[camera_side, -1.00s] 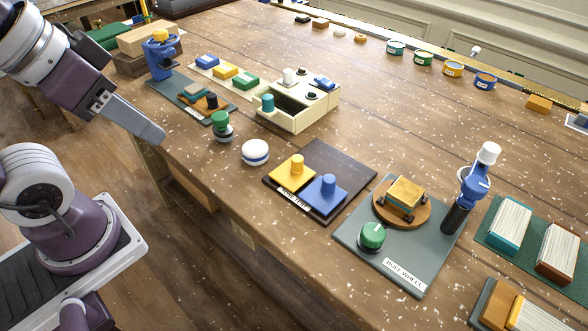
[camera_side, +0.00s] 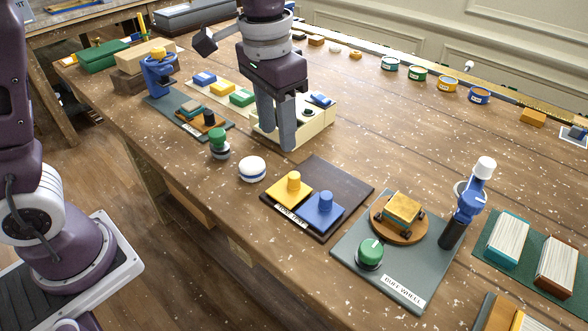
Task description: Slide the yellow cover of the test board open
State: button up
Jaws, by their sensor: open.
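The test board is a dark brown board (camera_side: 349,181) with a white label, lying flat near the table's front edge in the side view. The yellow cover (camera_side: 279,195) with its upright round yellow knob (camera_side: 293,181) sits on the board's left part. A blue cover (camera_side: 321,212) with a blue knob sits to the right of the yellow one, close beside it. My gripper (camera_side: 277,143) points down, open and empty, up and to the left of the yellow knob and apart from it. Its fingers hide part of the cream box behind.
The cream box (camera_side: 318,122) stands behind my gripper. A white round button (camera_side: 252,169) and a green-topped knob (camera_side: 218,143) stand left of the board. A grey board (camera_side: 371,287) with a turntable and a green knob lies to the right.

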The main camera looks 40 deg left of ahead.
aim_at(294, 174)
jog(key=shift+g, duration=0.4)
jog(key=f, duration=0.1)
jog(key=w+d+f, duration=0.1)
jog(key=w+f, duration=0.1)
jog(key=shift+d+f, duration=0.1)
jog(key=shift+d, duration=0.25)
notch_tip(294, 174, down, 7)
jog(key=shift+w, duration=0.1)
grip_shut()
dwell(0.6)
